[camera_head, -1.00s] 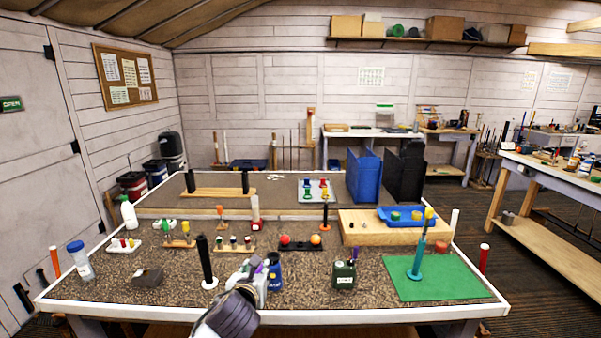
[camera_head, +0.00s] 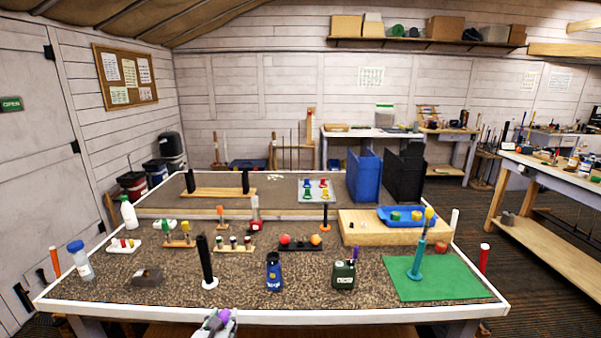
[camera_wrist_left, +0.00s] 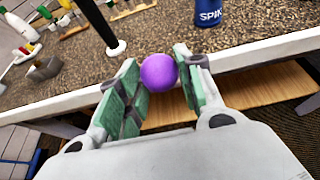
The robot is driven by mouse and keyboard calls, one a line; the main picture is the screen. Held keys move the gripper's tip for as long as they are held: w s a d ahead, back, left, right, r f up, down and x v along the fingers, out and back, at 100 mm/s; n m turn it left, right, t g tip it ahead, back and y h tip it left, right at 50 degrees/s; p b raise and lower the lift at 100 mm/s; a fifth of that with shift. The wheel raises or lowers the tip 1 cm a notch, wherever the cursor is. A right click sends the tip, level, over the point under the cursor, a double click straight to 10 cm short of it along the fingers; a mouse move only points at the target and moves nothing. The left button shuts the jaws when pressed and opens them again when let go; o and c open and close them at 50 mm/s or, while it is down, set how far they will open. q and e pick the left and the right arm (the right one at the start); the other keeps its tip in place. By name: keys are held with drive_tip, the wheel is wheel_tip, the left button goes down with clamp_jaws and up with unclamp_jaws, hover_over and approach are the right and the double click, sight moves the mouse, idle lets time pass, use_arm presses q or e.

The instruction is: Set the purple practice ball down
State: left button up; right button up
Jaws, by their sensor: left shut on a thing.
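The purple practice ball (camera_wrist_left: 159,73) is between the green-padded fingers of my left gripper (camera_wrist_left: 158,88) in the left wrist view. My left gripper is shut on it. In the head view, my left gripper (camera_head: 216,322) shows at the bottom edge, just in front of the table's white front rim, with a bit of the purple ball (camera_head: 213,323) visible. The wrist view shows the ball near the table's front edge (camera_wrist_left: 250,55), with wood and floor seen below. My right gripper is not in view.
On the table, a blue can (camera_head: 274,272) and a dark green container (camera_head: 343,275) stand near the front. A black post on a white base (camera_head: 206,265) stands left of the can. A green mat (camera_head: 435,277) lies at the right. Speckled tabletop between them is free.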

use_arm(q)
drive_tip(key=s+a+f, duration=0.1)
drive_tip(key=s+f, duration=0.3)
drive_tip(key=f, duration=0.1)
drive_tip(key=shift+a+f, duration=0.15)
drive_tip(key=shift+f, duration=0.1)
drive_tip(key=shift+r, duration=0.1)
